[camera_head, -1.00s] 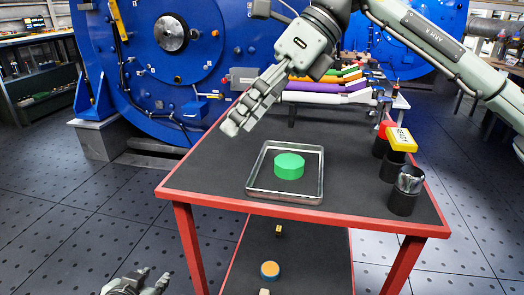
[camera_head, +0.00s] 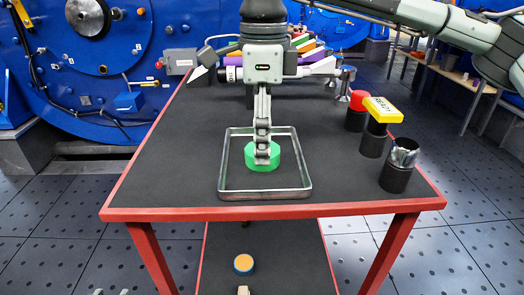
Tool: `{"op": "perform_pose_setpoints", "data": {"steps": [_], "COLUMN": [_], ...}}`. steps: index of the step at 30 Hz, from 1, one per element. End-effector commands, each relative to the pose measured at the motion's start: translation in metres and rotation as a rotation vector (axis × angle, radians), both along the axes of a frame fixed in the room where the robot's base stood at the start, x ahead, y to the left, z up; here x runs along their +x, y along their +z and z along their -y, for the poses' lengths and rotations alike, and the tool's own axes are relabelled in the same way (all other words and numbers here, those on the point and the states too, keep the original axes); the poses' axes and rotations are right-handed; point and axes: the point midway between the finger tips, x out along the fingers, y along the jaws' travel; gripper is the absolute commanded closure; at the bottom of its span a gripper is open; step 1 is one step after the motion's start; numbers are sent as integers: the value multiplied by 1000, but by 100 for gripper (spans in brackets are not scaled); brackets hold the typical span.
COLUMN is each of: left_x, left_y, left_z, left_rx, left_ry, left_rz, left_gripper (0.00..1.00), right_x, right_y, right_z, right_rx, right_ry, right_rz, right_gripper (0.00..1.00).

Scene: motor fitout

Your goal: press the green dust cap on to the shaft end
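The green dust cap (camera_head: 262,156) is a short round disc lying in a shallow metal tray (camera_head: 306,176) on the black tabletop. My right gripper (camera_head: 262,155) points straight down at the cap, its fingers overlapping the cap in the camera_head view. The fingers are edge-on, so their gap and any grip on the cap cannot be told. A shaft end (camera_head: 88,16) shows in the round hub of the blue motor (camera_head: 45,60) at the upper left. Only small tips, apparently of my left gripper (camera_head: 111,293), show at the bottom edge, well away from the table.
The red-edged table (camera_head: 150,190) has clear room left of the tray. On its right stand a black holder with a metal piece (camera_head: 397,165), a yellow block (camera_head: 383,108) and a red-topped item (camera_head: 357,100). Coloured-handled tools lie behind my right gripper. A lower shelf holds an orange-topped disc (camera_head: 244,264).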

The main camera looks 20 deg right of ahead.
Motion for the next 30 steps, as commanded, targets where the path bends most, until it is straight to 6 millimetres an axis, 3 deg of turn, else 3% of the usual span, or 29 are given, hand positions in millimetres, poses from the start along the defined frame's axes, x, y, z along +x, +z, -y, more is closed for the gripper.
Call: {"op": "perform_pose_setpoints", "data": {"steps": [4, 12, 21, 30], "left_x": [3, 3, 3, 3], "left_y": [3, 4, 4, 4], "left_z": [3, 4, 4, 4], "left_rx": [-9, -10, -10, -10], "left_ry": [-5, -7, -7, -7], "left_rz": [21, 25, 25, 24], "left_gripper": [69, 69, 69, 69], "right_x": [0, 0, 0, 0], "right_y": [-16, -18, -18, -17], "right_z": [0, 0, 0, -1], "right_rx": [0, 1, 2, 2], "right_ry": [-1, 0, 0, 0], "right_rz": [0, 0, 1, 1], "right_gripper": [24, 25, 62, 63]}}
